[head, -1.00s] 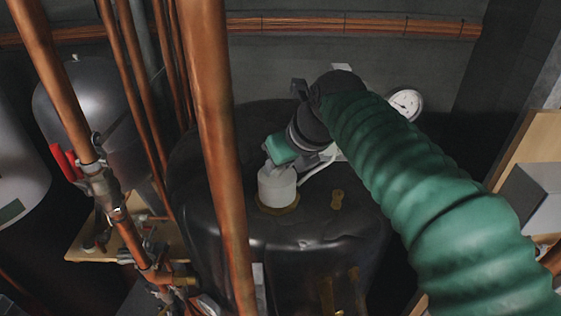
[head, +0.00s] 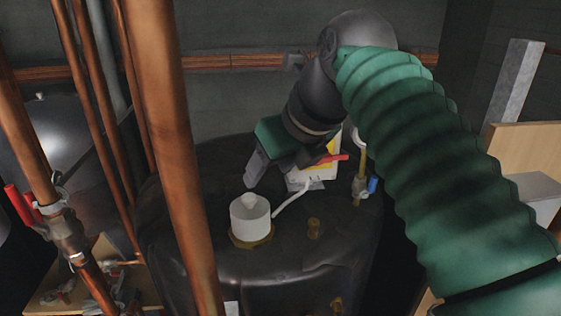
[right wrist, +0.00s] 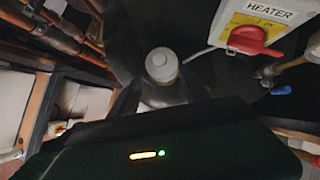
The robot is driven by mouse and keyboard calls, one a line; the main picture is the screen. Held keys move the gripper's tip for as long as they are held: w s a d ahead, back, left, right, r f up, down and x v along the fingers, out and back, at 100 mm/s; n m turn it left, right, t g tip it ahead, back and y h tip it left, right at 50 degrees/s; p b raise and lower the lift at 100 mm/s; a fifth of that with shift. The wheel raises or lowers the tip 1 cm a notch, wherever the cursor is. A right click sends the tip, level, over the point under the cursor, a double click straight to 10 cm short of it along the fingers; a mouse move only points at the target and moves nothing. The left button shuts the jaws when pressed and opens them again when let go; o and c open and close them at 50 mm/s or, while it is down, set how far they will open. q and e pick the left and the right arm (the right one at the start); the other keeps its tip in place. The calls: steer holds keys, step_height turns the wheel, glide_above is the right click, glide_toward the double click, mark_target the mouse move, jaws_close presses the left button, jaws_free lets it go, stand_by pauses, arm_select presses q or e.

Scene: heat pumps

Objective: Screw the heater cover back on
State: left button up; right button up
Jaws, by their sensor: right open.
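The white heater cover (head: 250,220), a short cylinder with a small knob on top, stands upright on a brass fitting (head: 250,242) on top of the black tank (head: 285,270). My right gripper (head: 252,178) is open and empty, above and just behind the cover, apart from it. In the right wrist view the cover (right wrist: 161,66) shows beyond the dark fingers, its round top facing the camera. Whether its thread is fully seated cannot be seen. My left gripper is not in view.
A white and yellow box labelled HEATER (right wrist: 262,25) with a red switch (right wrist: 252,40) stands behind the cover; a white cable joins them. Vertical copper pipes (head: 175,150) cross the left side. A blue-handled valve (head: 372,186) is at the tank's right.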

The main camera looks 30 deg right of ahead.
steer(key=v, duration=0.4)
steer(key=shift+s+r, duration=0.15)
steer(key=shift+r, duration=0.2)
steer(key=shift+c, duration=0.4)
steer(key=shift+d+f, duration=0.15)
steer(key=shift+c, duration=0.4)
steer(key=n+y+p, duration=0.3)
steer(key=n+y, duration=0.1)
steer(key=n, duration=0.2)
glide_toward(251, 196)
steer(key=shift+g, duration=0.3)
steer(key=b+x, duration=0.1)
steer(key=x, duration=0.7)
steer(key=shift+a+f, duration=0.1)
steer(key=shift+a, duration=0.2)
steer(key=shift+w+a+f, duration=0.1)
steer(key=shift+w+f, duration=0.1)
steer(key=shift+w, duration=0.3)
steer(key=shift+d, duration=0.2)
steer(key=shift+s+d, duration=0.2)
steer(key=c, duration=0.5)
steer(key=shift+a+r, duration=0.1)
steer(key=shift+a, duration=0.1)
jaws_close()
